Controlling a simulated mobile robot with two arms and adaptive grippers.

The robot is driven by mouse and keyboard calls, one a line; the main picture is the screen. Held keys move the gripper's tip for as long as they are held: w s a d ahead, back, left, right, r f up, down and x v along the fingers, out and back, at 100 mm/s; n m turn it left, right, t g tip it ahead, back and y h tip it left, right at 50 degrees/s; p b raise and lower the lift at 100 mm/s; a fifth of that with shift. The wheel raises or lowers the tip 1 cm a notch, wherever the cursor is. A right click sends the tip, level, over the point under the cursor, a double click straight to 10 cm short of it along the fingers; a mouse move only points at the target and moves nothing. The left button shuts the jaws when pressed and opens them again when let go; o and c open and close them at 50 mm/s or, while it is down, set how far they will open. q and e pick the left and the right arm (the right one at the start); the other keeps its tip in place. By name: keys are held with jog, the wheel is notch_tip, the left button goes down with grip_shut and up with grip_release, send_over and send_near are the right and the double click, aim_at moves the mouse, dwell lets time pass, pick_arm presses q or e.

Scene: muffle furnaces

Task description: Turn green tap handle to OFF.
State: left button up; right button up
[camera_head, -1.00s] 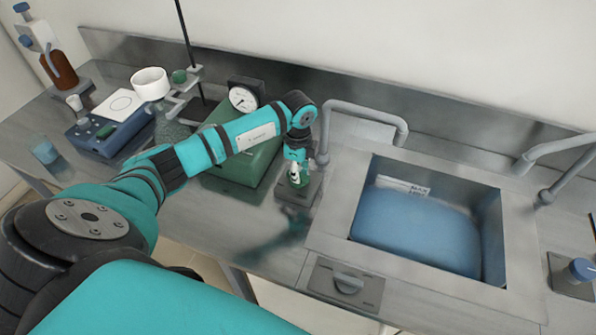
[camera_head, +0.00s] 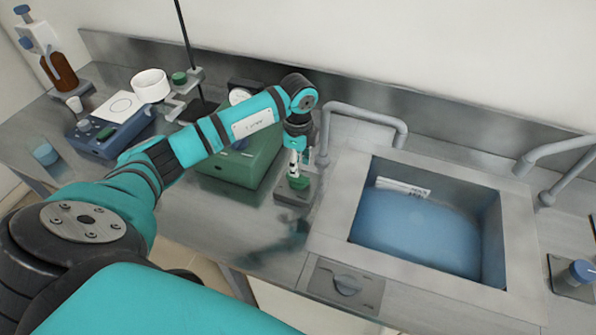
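The green tap handle (camera_head: 298,182) sits on a small grey base plate (camera_head: 291,197) on the bench, just left of the sink. My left gripper (camera_head: 294,167) points down right above the handle, its pale fingertips close over it. I cannot tell whether they touch it or how far apart they are. The handle's exact angle and any OFF mark are too small to read. My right gripper is not in view.
The sink (camera_head: 330,225) holds blue water, with a curved grey faucet (camera_head: 365,112) behind it. A grey knob (camera_head: 347,285) is on the front panel. A green box (camera_head: 238,168) stands behind my arm. A blue tap (camera_head: 580,271) is at far right.

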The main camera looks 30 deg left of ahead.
pick_arm(q)
notch_tip(320, 180, up, 7)
jog(key=shift+r, duration=0.2)
dwell(0.8)
